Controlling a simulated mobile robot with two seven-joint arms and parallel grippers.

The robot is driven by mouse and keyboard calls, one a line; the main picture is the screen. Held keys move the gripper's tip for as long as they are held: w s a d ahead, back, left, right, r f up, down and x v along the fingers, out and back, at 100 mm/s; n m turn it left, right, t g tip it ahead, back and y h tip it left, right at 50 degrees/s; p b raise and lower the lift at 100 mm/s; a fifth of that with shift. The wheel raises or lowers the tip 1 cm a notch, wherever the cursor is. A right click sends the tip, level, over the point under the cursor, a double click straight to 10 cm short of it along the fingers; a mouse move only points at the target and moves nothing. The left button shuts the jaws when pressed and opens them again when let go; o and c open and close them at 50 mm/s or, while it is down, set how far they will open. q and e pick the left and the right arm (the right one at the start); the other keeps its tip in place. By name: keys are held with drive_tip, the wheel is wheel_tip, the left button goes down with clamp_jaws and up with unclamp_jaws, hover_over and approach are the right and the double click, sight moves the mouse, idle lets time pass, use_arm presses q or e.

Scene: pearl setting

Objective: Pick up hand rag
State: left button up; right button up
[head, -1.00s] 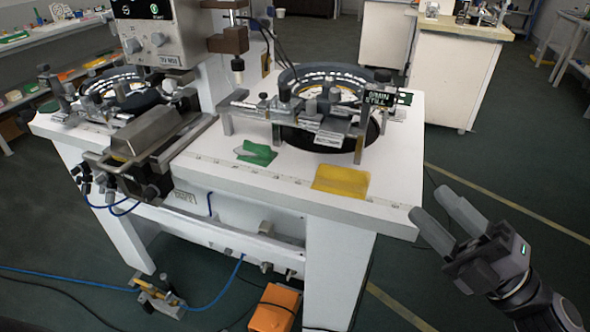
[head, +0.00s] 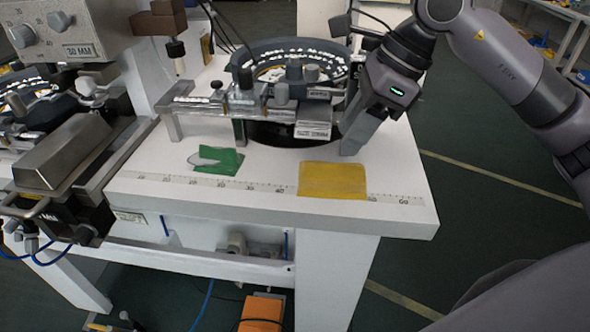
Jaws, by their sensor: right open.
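A yellow cloth (head: 333,181) lies flat on the white table top, near its front edge and across a printed ruler strip. A smaller green cloth (head: 218,160) lies to its left, with a pale, clear-looking piece at its left side. I cannot tell which of the two is the hand rag. My right gripper (head: 352,142) is open, above and behind the yellow cloth, with its fingers pointing down. It appears apart from both cloths. One finger shows clearly; the other is partly hidden. My left gripper is not in view.
A round feeder (head: 290,66) with metal rails stands just behind the cloths, close to my right gripper. A metal block fixture (head: 65,150) is at the left. The table's front right corner (head: 420,215) is clear. An orange box (head: 262,311) sits below.

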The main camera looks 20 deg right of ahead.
sight(332, 164)
drive_tip(key=shift+w+d, duration=0.2)
drive_tip(key=shift+d, duration=0.05)
drive_tip(key=shift+w+f+h, duration=0.1)
drive_tip(key=shift+f+h, duration=0.05)
drive_tip(key=shift+h, duration=0.15)
drive_tip(key=x, duration=0.5)
drive_tip(key=shift+s+a+f, duration=0.2)
drive_tip(key=shift+s+a, duration=0.1)
drive_tip(key=shift+a, duration=0.05)
drive_tip(key=shift+w+a+f, duration=0.15)
drive_tip(key=shift+f, duration=0.3)
drive_tip(key=shift+f+b, duration=0.15)
drive_tip(key=shift+b, duration=0.15)
clamp_jaws()
